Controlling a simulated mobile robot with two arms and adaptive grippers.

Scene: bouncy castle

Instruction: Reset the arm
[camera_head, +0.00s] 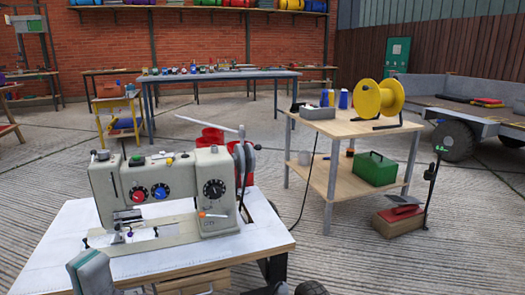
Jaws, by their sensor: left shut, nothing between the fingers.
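My left gripper (91,273) shows as a grey shape at the bottom left, in front of the white-topped table (55,250). It is shut and holds nothing. Its lower part is cut off by the picture's bottom edge. My right gripper is not in view. A cream sewing machine (158,178) stands on the table just beyond the left gripper, with no contact that I can make out.
To the right, a wooden two-shelf table (345,128) bears a yellow spool (366,97) and, below, a green box (374,170). A blue table (222,75) and a trailer (455,108) stand farther back.

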